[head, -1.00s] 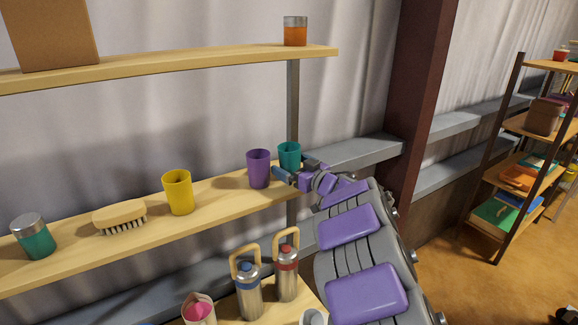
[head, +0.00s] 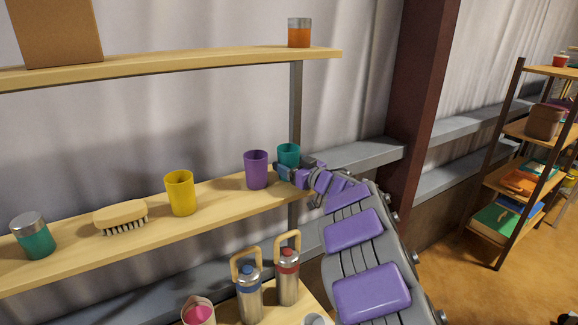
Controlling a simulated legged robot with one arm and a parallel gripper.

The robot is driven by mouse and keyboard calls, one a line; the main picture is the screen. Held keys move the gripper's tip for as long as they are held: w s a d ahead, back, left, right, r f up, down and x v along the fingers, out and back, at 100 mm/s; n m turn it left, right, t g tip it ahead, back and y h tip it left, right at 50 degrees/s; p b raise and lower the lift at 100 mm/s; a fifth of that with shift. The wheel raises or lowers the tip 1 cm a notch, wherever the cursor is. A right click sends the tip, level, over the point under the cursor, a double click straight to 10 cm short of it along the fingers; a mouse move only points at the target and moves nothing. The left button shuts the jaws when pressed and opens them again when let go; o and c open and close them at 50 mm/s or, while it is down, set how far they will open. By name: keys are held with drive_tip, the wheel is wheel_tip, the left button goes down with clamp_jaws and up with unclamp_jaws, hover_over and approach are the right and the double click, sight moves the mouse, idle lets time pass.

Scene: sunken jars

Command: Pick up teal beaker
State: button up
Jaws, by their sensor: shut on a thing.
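The teal beaker (head: 288,153) stands upright near the right end of the middle shelf, just right of and behind the purple beaker (head: 256,170). My gripper (head: 289,171) reaches in from the right and is shut on the teal beaker at its lower part. The fingers hide the beaker's base, so I cannot tell whether it is off the shelf. The purple beaker stands close to the left of the fingers.
The middle shelf (head: 82,245) also holds a yellow beaker (head: 181,193), a brush (head: 121,217) and a teal jar (head: 34,238). An upper shelf (head: 170,66) bears an orange jar (head: 299,33). Two bottles (head: 249,296) stand below. A red-brown post (head: 412,90) rises at right.

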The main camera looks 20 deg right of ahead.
sight(298, 151)
drive_tip(key=d, duration=0.3)
drive_tip(key=shift+f, duration=0.2)
drive_tip(key=c, duration=0.3)
drive_tip(key=shift+a, duration=0.85)
drive_tip(key=shift+a+r, duration=0.3)
drive_tip(key=shift+a, duration=0.2)
drive_tip(key=shift+w+r, duration=0.1)
drive_tip(key=shift+r, duration=0.2)
drive_tip(key=d+r+p, duration=0.1)
drive_tip(key=d+r, duration=0.1)
drive_tip(key=r, duration=0.1)
drive_tip(key=shift+d+p, duration=0.1)
drive_tip(key=shift+p, duration=0.25)
drive_tip(key=shift+a+r+p, duration=0.25)
drive_tip(key=shift+r+p, duration=0.1)
drive_tip(key=shift+r, duration=0.65)
drive_tip(key=shift+a+r+p, duration=0.25)
drive_tip(key=shift+r+p, duration=0.15)
drive_tip(key=shift+r, duration=0.6)
drive_tip(key=shift+a+r+p, duration=0.25)
drive_tip(key=shift+r+p, duration=0.1)
drive_tip(key=shift+r, duration=0.65)
